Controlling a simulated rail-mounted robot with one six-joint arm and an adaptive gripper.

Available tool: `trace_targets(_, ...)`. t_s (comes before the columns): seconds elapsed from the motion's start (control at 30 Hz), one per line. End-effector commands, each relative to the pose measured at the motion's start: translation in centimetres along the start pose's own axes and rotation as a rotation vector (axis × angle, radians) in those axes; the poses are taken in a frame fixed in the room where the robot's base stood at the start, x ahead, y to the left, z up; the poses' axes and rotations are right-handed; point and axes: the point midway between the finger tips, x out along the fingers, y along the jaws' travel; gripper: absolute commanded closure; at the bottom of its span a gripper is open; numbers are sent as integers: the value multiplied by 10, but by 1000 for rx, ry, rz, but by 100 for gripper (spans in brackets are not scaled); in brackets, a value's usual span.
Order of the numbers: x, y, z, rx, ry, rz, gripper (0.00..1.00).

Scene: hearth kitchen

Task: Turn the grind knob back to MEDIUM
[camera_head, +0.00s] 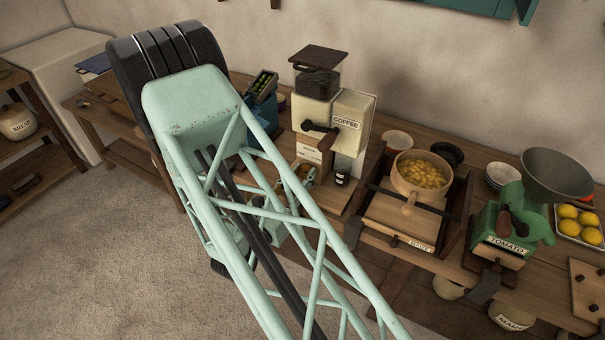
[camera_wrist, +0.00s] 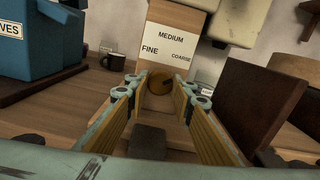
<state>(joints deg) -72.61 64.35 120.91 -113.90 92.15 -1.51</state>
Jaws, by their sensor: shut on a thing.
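The coffee grinder (camera_head: 353,112) stands on the wooden counter against the wall. Its white dial plate (camera_wrist: 168,48) reads MEDIUM at the top, FINE at the left and COARSE at the right. The round brass-brown grind knob (camera_wrist: 158,81) sits below these words. My gripper (camera_wrist: 160,88) is shut on the knob, one yellow-padded finger on each side. A dark mark shows on the right part of the knob's face, but I cannot tell surely which word it points to. In the head view my gripper (camera_head: 304,174) is small, in front of the grinder, and the knob cannot be made out.
At the right, a wooden frame (camera_head: 459,200) carries a pot (camera_head: 408,188) of yellow pieces. A green tomato mill (camera_head: 505,222) stands farther right.

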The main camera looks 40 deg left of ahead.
Motion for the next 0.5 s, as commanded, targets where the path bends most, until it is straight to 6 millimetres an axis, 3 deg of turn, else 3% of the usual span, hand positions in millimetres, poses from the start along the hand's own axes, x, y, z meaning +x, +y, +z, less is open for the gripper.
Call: trace_targets(0.5,0,-2,1,-379,1,0,88)
